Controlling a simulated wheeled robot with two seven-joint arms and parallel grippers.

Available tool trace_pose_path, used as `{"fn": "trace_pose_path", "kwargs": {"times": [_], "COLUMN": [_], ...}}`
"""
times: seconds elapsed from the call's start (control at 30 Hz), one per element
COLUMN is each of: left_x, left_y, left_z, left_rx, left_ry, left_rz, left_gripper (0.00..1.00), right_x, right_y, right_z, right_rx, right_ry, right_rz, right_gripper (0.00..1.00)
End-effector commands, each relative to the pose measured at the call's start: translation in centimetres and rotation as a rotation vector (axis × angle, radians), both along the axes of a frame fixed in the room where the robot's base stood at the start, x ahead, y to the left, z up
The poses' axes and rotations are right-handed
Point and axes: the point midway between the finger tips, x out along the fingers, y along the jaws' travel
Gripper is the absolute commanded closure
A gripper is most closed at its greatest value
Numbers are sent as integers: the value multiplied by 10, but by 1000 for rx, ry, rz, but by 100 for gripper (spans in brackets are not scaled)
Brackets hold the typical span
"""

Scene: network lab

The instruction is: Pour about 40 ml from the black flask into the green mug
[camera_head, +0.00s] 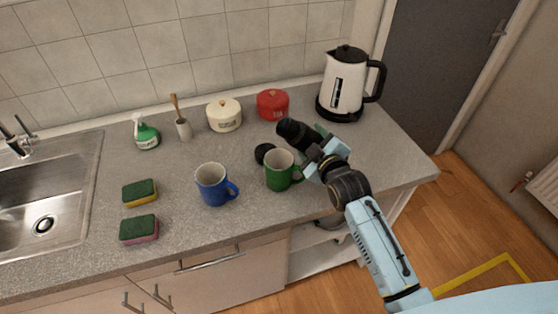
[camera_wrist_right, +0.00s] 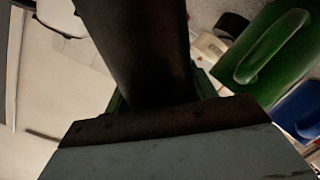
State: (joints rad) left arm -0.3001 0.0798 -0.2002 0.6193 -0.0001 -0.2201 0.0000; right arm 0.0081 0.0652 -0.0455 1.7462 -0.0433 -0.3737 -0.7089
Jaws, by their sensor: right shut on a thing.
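The black flask (camera_head: 295,131) is tilted in the head view, its upper end leaning left above and behind the green mug. My right gripper (camera_head: 322,147) is shut on the flask; the jaws are partly hidden by my wrist. The flask fills the middle of the right wrist view (camera_wrist_right: 145,50). The green mug (camera_head: 279,172) stands upright on the counter, its handle to the right. Its green side and handle show at the upper right of the right wrist view (camera_wrist_right: 262,50). I cannot see any liquid. My left gripper is not in view.
A blue mug (camera_head: 213,185) stands left of the green mug. A round black object (camera_head: 264,153) lies just behind the green mug. A kettle (camera_head: 343,85), red pot (camera_head: 272,105) and cream pot (camera_head: 224,114) stand at the back. Two sponges (camera_head: 139,229) lie near the sink (camera_head: 45,200).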

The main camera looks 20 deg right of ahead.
Motion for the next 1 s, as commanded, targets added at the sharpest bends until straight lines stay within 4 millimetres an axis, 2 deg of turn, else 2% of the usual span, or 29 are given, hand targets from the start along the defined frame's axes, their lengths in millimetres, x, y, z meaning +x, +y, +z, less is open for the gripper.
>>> {"fn": "trace_pose_path", "kwargs": {"times": [0.17, 0.7, 1.0], "left_x": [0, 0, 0], "left_y": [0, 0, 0], "left_z": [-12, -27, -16], "left_rx": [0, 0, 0], "left_ry": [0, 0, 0], "left_rz": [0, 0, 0], "left_gripper": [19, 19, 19], "right_x": [0, -2, -2], "right_y": [-6, -14, -17], "right_z": [-7, -5, -3], "right_rx": [-113, -414, -485], "right_ry": [13, 61, 74], "right_rz": [0, -2, -1], "right_gripper": [86, 86, 86]}}
